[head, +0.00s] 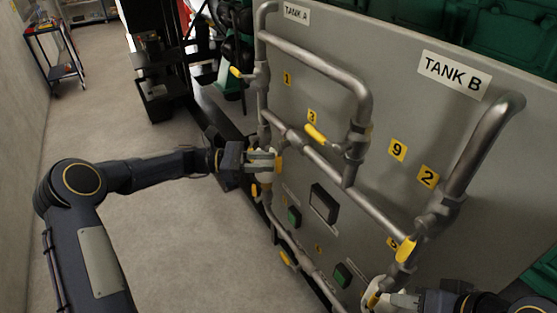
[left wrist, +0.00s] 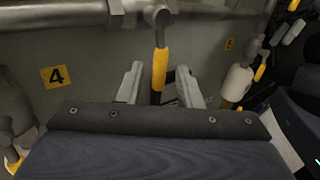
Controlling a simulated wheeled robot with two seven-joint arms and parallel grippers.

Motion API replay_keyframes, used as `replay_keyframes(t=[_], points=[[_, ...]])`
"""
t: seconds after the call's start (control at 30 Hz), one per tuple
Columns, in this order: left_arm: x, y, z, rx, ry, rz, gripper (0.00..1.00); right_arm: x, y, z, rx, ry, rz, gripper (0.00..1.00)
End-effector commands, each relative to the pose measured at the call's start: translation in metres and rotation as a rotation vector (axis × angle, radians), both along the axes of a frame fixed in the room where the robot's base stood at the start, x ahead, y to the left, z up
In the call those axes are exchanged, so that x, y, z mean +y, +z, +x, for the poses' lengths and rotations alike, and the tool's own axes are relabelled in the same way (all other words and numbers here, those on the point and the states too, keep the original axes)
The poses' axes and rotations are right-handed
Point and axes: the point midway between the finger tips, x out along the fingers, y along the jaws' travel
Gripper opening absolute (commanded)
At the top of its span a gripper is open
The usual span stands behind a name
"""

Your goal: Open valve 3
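Valve 3's label (head: 312,116) is on the grey panel, with a yellow valve handle (head: 316,134) just below it, slanting down to the right along the pipe. My left gripper (head: 266,160) is lower and to the left, at another yellow handle (head: 278,163). In the left wrist view my left gripper (left wrist: 159,84) is open, its pale fingers either side of a yellow handle (left wrist: 160,69), with gaps on both sides. A label 4 (left wrist: 56,76) is left of it. My right gripper (head: 385,296) is at the lower right beside a yellow handle (head: 374,299); its finger gap is unclear.
Grey pipes (head: 320,62) stand out from the panel (head: 400,100), with several other yellow handles, including one at the upper left (head: 236,72) and one at the right (head: 405,249). Labels TANK A and TANK B mark the panel. Floor (head: 170,240) is clear at the left.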

Motion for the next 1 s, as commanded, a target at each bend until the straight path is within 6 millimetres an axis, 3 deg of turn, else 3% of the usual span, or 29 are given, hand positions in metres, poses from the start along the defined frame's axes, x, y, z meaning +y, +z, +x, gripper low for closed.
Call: replay_keyframes(t=[0.23,0.6,0.83,1.0], points=[[-0.033,0.001,0.001,0.000,-0.002,0.001,0.32,0.000,0.010,0.000,0.000,0.000,0.000,0.36],[-0.040,0.000,0.001,-0.002,0.000,0.003,0.32,0.000,0.010,0.000,0.000,0.000,0.000,0.36],[-0.040,0.000,0.001,-0.003,0.000,0.003,0.02,0.000,0.010,0.000,0.000,0.000,0.000,0.36],[-0.040,0.000,0.001,-0.003,0.001,0.003,0.00,0.000,0.010,0.000,0.000,0.000,0.000,0.36]])
